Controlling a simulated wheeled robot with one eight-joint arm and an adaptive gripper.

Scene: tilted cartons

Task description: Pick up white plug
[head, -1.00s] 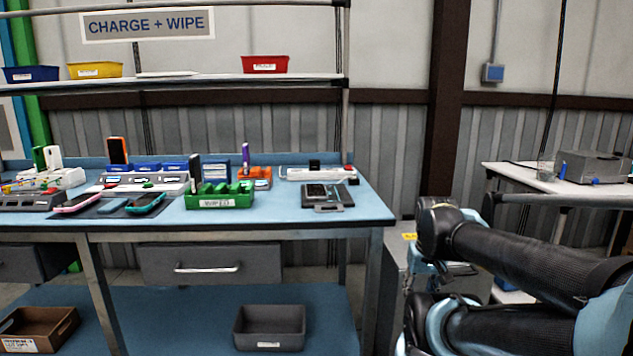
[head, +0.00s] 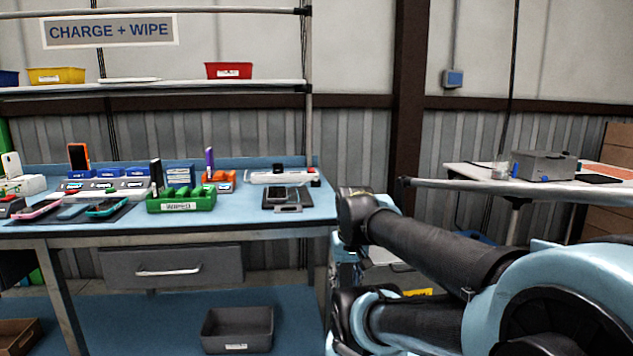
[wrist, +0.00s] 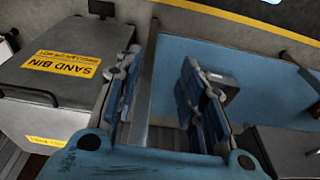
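I cannot pick out a white plug for certain in either view. In the head view a white power strip (head: 268,178) lies at the back right of the blue workbench (head: 245,217), with a small dark piece (head: 278,168) on top and another dark piece at its right end. My gripper (wrist: 160,68) is open and empty in the wrist view, its two blue-padded fingers apart. It is away from the bench top, over a lower area beside a grey sand bin (wrist: 65,55). In the head view my folded arm is right of the bench.
A green tray (head: 181,205), an orange holder (head: 218,177) and a dark device on a stand (head: 285,195) occupy the bench's right half. Phones and chargers crowd its left. A grey bin (head: 238,330) sits on the lower shelf. A side table (head: 470,172) stands right.

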